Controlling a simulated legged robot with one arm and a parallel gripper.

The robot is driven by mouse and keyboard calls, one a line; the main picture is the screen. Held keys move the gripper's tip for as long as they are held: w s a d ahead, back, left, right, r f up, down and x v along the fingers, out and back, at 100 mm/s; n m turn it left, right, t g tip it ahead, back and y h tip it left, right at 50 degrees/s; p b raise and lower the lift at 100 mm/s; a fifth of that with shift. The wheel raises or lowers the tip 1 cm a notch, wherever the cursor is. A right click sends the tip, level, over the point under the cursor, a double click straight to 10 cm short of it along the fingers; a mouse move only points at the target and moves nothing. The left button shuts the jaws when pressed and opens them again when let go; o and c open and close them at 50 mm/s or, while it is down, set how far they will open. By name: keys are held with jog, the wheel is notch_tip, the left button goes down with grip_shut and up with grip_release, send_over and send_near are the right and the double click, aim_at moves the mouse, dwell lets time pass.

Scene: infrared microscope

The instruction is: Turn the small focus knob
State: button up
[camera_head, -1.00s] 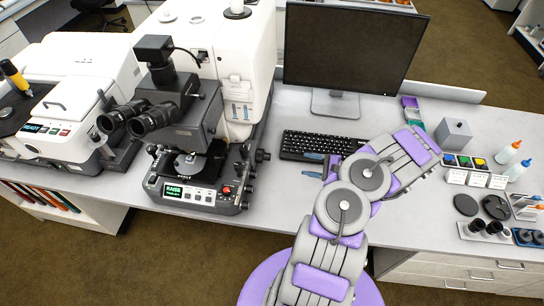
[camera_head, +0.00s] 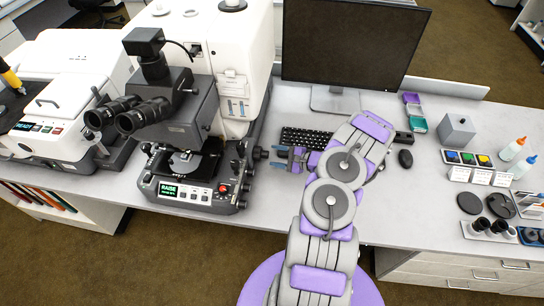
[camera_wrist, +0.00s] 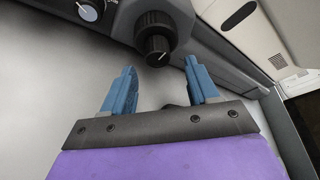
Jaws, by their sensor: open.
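The microscope (camera_head: 180,120) stands left of my arm, with a lit RAISE panel at its front. On its right side are dark focus knobs (camera_head: 257,153). In the wrist view a large black knob with a smaller stepped knob (camera_wrist: 156,48) on its end, marked with a white line, lies just ahead of the fingertips. My gripper (camera_head: 283,160) is to the right of the knobs and points left at them. It also shows in the wrist view (camera_wrist: 158,82), with blue fingers apart and nothing between them. The small knob is beyond the fingertips, not gripped.
A keyboard (camera_head: 300,137) and a monitor (camera_head: 352,45) are behind my arm. A mouse (camera_head: 405,158), a grey box (camera_head: 456,130) and bottles (camera_head: 512,150) are on the right. The bench in front of the gripper is clear. A white-marked dial (camera_wrist: 88,11) is at the upper left.

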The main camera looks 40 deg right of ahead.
aim_at(265, 154)
jog(key=shift+x, duration=1.05)
jog(key=shift+w+a+r, duration=0.1)
jog(key=shift+w+a, duration=0.15)
jog(key=shift+a, duration=0.4)
jog(key=shift+d, duration=0.1)
jog(key=shift+d, duration=0.1)
jog(key=shift+d, duration=0.2)
jog(key=c, duration=0.3)
jog(key=shift+a, duration=0.15)
jog(key=c, duration=0.7)
jog(key=shift+c, duration=0.2)
